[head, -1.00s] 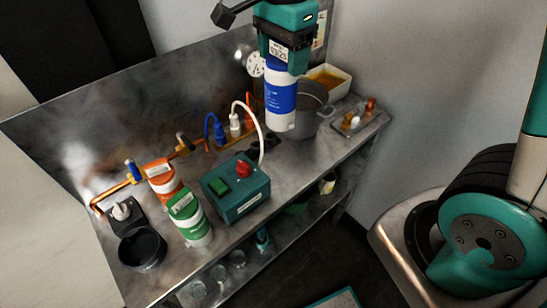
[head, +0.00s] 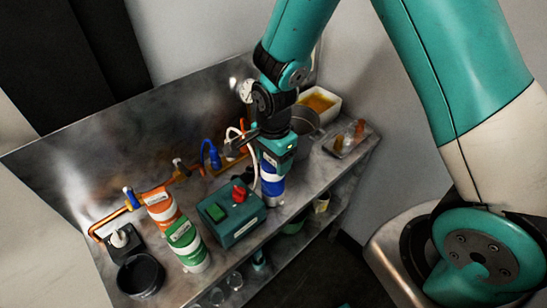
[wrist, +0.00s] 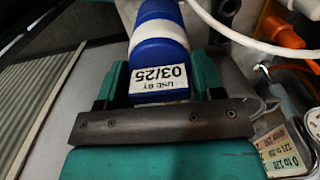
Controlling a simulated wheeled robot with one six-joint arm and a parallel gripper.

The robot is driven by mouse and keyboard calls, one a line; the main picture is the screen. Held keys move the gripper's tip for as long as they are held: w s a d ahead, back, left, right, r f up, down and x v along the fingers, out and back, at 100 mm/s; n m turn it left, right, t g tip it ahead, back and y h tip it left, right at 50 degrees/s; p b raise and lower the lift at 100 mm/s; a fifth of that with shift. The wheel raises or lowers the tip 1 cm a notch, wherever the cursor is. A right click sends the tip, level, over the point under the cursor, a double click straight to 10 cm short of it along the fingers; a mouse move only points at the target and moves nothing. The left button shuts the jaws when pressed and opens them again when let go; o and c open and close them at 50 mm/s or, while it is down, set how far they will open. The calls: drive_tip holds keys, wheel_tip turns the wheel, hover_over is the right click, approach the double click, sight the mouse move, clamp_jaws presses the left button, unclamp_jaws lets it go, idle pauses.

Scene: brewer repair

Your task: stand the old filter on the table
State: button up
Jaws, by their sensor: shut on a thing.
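The blue-and-white filter (head: 271,186) is upright or nearly so, held from above by my gripper (head: 277,150). Its lower end is at the table's front part, just right of the green switch box; I cannot tell whether it touches the table (head: 300,190). In the wrist view, the filter (wrist: 160,52) lies between the two teal fingers of my gripper (wrist: 158,85), and its label reads "USE BY 03/25".
The green switch box (head: 230,215) with a red knob is close left of the filter. An orange filter (head: 161,207), a green filter (head: 186,245) and a black cup (head: 140,275) stand further left. A grey pot (head: 306,120) and a small metal tray (head: 345,143) are behind, to the right.

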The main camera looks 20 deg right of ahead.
drive_tip(key=shift+f, duration=0.3)
drive_tip(key=o, duration=1.2)
drive_tip(key=shift+c, duration=0.2)
wheel_tip(320, 180, up, 12)
drive_tip(key=b, duration=0.2)
drive_tip(key=shift+s+a+r+b, duration=0.1)
drive_tip(key=shift+s+b, duration=0.05)
drive_tip(key=shift+b, duration=0.2)
drive_tip(key=s+a+r+n+y, duration=0.2)
drive_tip(key=s+r+n, duration=0.2)
drive_tip(key=s+n, duration=0.5)
drive_tip(key=s+a+r+n+y, duration=0.2)
drive_tip(key=s+r+n, duration=0.3)
drive_tip(key=s+n, duration=0.4)
drive_tip(key=a+n, duration=0.1)
drive_tip(key=n, duration=0.2)
drive_tip(key=shift+s+n, duration=0.25)
drive_tip(key=shift+n, duration=0.05)
drive_tip(key=shift+f, duration=0.1)
